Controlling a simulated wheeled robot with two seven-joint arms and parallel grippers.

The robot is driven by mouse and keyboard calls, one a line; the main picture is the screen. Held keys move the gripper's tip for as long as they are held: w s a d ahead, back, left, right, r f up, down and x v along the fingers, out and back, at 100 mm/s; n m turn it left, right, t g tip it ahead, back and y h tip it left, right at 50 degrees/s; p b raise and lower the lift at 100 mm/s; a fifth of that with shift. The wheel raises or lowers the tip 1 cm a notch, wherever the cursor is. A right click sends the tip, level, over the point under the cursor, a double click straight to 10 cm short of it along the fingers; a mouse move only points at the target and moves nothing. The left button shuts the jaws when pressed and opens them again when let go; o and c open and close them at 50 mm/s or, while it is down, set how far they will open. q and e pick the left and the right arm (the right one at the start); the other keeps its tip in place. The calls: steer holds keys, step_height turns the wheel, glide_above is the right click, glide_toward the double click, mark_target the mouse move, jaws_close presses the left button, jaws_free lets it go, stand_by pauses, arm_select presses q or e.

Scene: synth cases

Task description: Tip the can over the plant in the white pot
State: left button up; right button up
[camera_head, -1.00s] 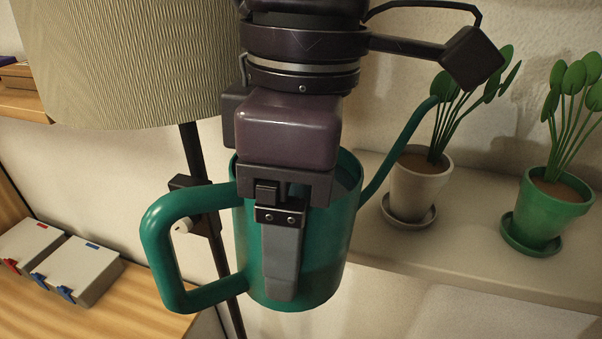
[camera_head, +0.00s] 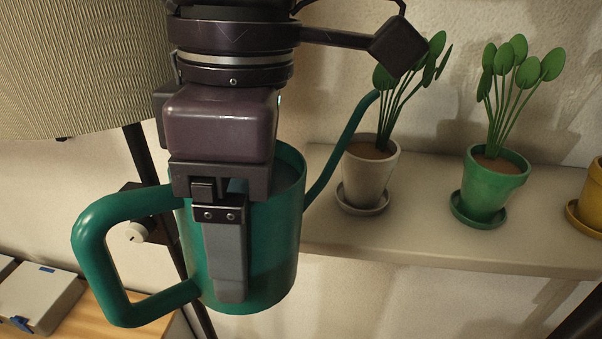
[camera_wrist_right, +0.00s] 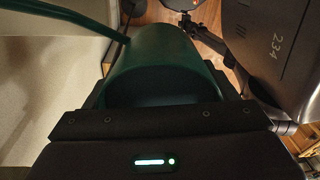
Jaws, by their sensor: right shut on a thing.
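The teal watering can (camera_head: 270,240) hangs upright in the middle left of the head view, its loop handle on the left and its thin spout rising to the right. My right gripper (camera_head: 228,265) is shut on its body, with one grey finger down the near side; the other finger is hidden. The can (camera_wrist_right: 165,65) also fills the middle of the right wrist view. The white pot (camera_head: 370,172) with its leafy plant (camera_head: 398,95) stands on a saucer on the shelf. The spout tip overlaps the plant's lower left leaves in the picture. My left gripper is not in view.
A green pot (camera_head: 492,185) with a similar plant stands right of the white pot, and a yellow pot (camera_head: 590,200) is cut by the right edge. The pale shelf (camera_head: 420,235) carries them. A lamp shade (camera_head: 75,70) and its pole (camera_head: 145,160) are behind the can on the left.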

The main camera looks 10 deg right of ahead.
steer(key=shift+s+a+r+g+y, duration=0.15)
steer(key=shift+a+r+g+y, duration=0.05)
steer(key=shift+r+g+y, duration=0.35)
stand_by(0.9)
steer(key=shift+r+y, duration=0.25)
steer(key=shift+r, duration=0.1)
stand_by(1.7)
steer(key=shift+r+g+y, duration=0.3)
steer(key=shift+r+g, duration=0.05)
steer(key=shift+r, duration=0.15)
